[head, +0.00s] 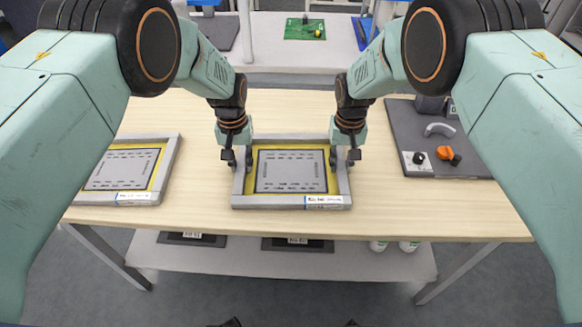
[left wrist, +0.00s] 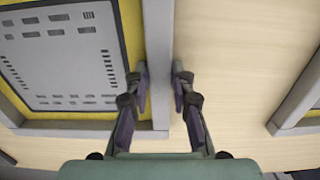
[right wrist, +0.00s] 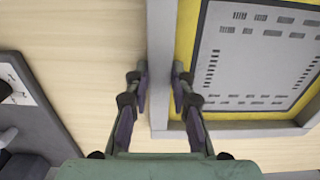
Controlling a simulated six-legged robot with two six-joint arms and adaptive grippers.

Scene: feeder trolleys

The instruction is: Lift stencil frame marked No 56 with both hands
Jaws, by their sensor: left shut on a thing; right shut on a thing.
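A stencil frame (head: 270,202) with grey bars, a yellow border and a grey slotted plate lies on the wooden table in the middle of the head view. A small label sits on its front bar; its number is too small to read. My left gripper (head: 238,158) is shut on the frame's left bar, which also shows in the left wrist view (left wrist: 158,60) between the fingers. My right gripper (head: 344,158) is shut on the frame's right bar, which shows in the right wrist view (right wrist: 161,60). Whether the frame touches the table is hard to tell.
A second, similar frame (head: 170,165) lies at the left of the table. A dark grey mat (head: 405,125) with a curved grey piece, an orange knob and a white plate lies at the right. A lower shelf (head: 220,258) runs below. Bare wood lies on both sides of the middle frame.

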